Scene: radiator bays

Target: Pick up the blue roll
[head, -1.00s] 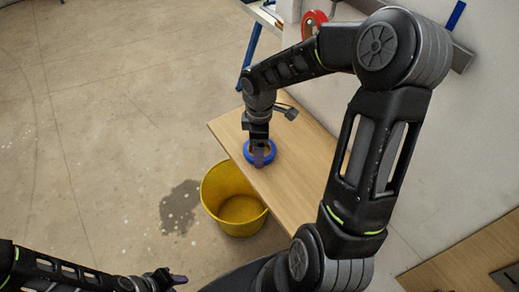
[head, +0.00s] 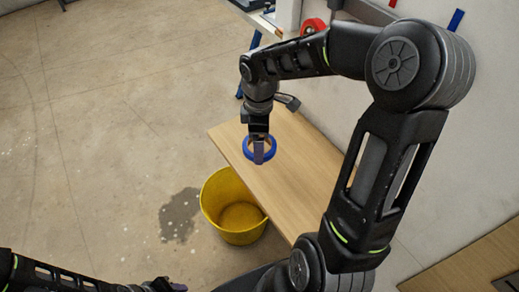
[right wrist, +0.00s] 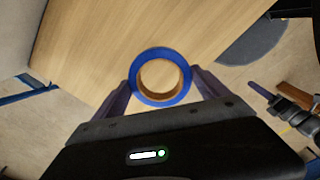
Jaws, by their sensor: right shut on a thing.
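The blue roll (head: 247,150) is a ring of blue tape with a tan core, over the far end of the wooden bench top. My right gripper (head: 259,151) reaches down to it from above and is shut on it. In the right wrist view the roll (right wrist: 160,53) sits between the two fingers, which touch it on opposite sides. A gap under the roll is hard to judge. My left gripper (head: 178,286) is at the bottom edge of the head view, far from the roll; its finger opening is too small to read.
The wooden bench top (head: 300,185) is otherwise bare. A yellow bucket (head: 222,192) stands on the floor beside it, with a dark wet patch (head: 179,214) to its left. A wall runs along the right. Open floor lies to the left.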

